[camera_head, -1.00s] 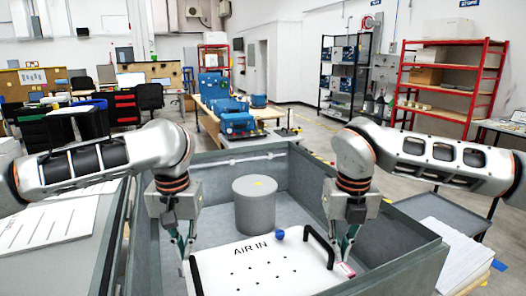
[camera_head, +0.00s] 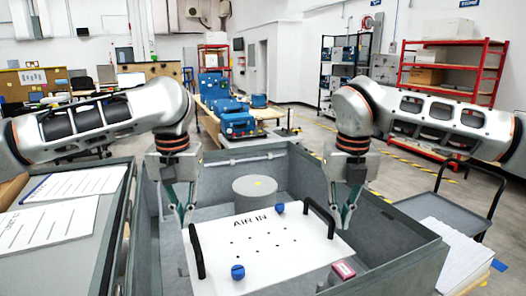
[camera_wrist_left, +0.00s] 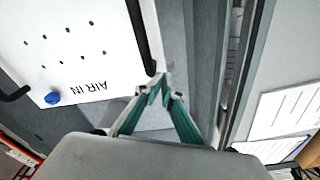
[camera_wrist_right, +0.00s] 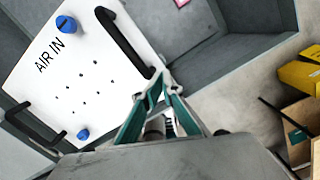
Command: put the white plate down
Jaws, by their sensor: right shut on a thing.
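The white plate (camera_head: 262,245), lettered AIR IN, hangs over the grey bin. It has a black handle on each side and two blue knobs. My right gripper (camera_head: 343,224) is shut on the right handle (camera_head: 322,216), near its end; this grip also shows in the right wrist view (camera_wrist_right: 163,78). My left gripper (camera_head: 184,224) is at the end of the left handle (camera_head: 196,252). In the left wrist view its fingertips (camera_wrist_left: 161,80) are close together at that handle's end; whether they grip it is unclear.
The grey bin (camera_head: 415,238) surrounds the plate, its walls rising on all sides. A grey cylinder (camera_head: 254,188) stands inside, partly hidden by the plate. Papers (camera_head: 60,222) lie on the left surface.

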